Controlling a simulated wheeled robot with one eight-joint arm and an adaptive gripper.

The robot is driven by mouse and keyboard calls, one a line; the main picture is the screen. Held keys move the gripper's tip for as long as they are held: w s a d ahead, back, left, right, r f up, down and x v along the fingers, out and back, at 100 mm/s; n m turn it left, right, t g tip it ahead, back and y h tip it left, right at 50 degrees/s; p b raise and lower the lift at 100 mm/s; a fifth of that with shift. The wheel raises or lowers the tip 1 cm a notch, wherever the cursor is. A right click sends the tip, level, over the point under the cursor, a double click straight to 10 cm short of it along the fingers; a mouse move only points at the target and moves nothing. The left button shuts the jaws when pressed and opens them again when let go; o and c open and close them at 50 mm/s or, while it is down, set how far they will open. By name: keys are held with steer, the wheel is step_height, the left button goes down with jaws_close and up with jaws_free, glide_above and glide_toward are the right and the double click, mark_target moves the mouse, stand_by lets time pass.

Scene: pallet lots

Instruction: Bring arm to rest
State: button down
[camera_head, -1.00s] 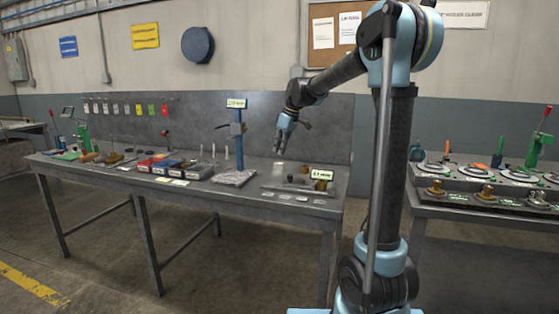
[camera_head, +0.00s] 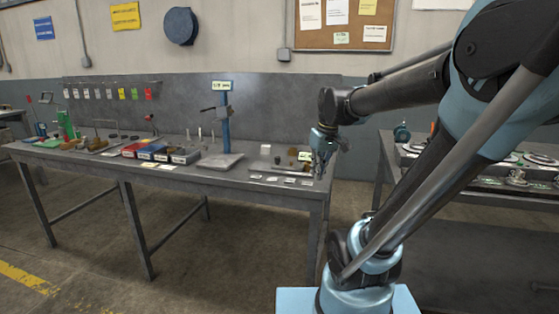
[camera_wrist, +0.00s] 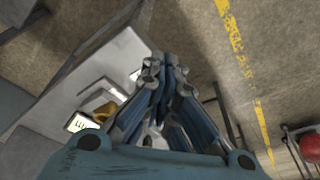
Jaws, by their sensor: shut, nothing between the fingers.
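My gripper (camera_head: 320,172) hangs at the right end of the long grey workbench (camera_head: 240,180) in the head view, beside the small parts there. Its fingers are together with nothing between them. In the wrist view my gripper (camera_wrist: 168,75) fills the middle, with the bench top (camera_wrist: 75,75) to its left and bare floor ahead. My arm reaches up and to the right from its base, bent at the elbow near the right edge of the head view.
A second bench (camera_head: 470,195) with round fixtures stands at the right, partly behind my arm. A blue post stand (camera_head: 224,125) and several small boxes (camera_head: 160,152) stand on the long bench. The floor (camera_head: 90,265) in front is clear. A red round object (camera_wrist: 310,147) shows in the wrist view.

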steer(key=s+d+f+m, duration=0.2)
steer(key=s+d+f, duration=0.1)
steer(key=s+f, duration=0.3)
steer(key=s+d+f+m+h, duration=0.1)
steer(key=s+d+f+m, duration=0.2)
steer(key=s+f, duration=0.4)
steer(key=shift+s+d, duration=0.25)
steer(key=shift+s, duration=0.6)
steer(key=shift+w+f, duration=0.15)
steer(key=shift+w, duration=0.35)
stand_by(0.7)
steer(key=c, duration=2.4)
jaws_free()
